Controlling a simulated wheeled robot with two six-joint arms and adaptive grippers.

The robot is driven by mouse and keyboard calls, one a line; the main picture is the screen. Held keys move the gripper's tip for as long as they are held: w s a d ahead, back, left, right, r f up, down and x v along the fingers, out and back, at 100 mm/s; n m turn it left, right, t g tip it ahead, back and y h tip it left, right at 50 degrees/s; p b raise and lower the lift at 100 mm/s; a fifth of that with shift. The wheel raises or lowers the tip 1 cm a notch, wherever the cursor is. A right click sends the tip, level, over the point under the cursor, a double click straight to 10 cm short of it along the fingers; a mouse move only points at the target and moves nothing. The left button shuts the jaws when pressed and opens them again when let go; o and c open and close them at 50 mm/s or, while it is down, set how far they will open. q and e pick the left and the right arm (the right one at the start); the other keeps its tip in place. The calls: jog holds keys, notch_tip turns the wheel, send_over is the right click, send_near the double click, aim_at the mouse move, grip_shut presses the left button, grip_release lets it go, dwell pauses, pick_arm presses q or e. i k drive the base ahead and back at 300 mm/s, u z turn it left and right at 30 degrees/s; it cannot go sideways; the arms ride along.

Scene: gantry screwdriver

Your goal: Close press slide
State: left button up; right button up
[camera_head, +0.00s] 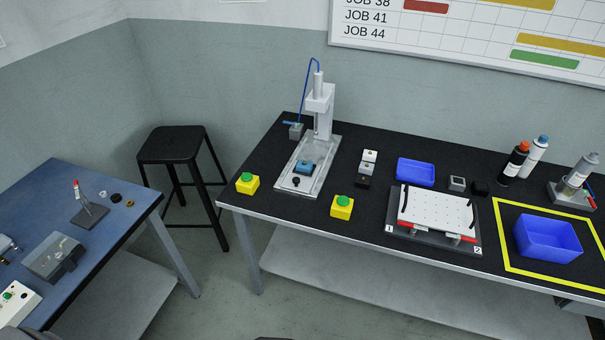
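The press (319,105) stands at the left part of the black bench, a white column with a cylinder on top and a blue hose. Its light grey base plate (318,180) runs toward the front edge. On the plate sits the slide, carrying a blue block (304,167) with a pale part on it. A black knob (296,182) is at the slide's front. The blue block sits forward of the column, not tucked against it.
Yellow boxes with green buttons stand left (247,184) and right (342,206) of the plate. A small grey block (296,131) is beside the column. Further right are a blue tray (415,172), a white perforated plate (437,209) and a blue bin (547,239). A black stool (173,144) stands left.

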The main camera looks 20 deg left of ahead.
aim_at(302, 173)
jog(key=z, duration=0.45)
jog(key=k, duration=0.55)
jog(key=z, duration=0.95)
jog(key=i, duration=0.45)
jog(key=u, duration=0.55)
jog(key=i, duration=0.8)
jog(key=u, duration=0.8)
